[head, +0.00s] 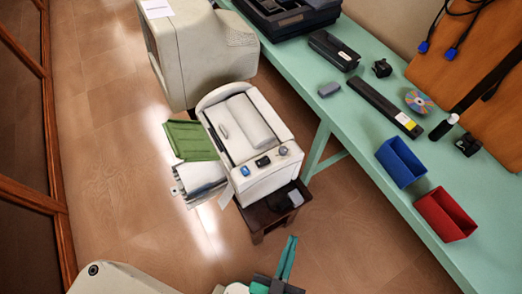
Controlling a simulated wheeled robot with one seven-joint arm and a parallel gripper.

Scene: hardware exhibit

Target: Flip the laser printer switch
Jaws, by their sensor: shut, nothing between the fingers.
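The laser printer (232,112) is a white box on a small dark stool, left of the green table. Its near face carries a blue control (245,171), a black control (262,161) and a round grey knob (283,151). I cannot tell for certain which of these is the switch, or its position. My gripper (290,243) has teal fingers, held together and empty. It is below and to the right of the printer in the picture, apart from it.
The long green table (330,105) runs along the right, bearing a blue bin (401,163), a red bin (445,214) and a disc (417,101). A big beige monitor (190,50) stands behind the printer. A green panel (188,140) adjoins its left side. Floor at left is clear.

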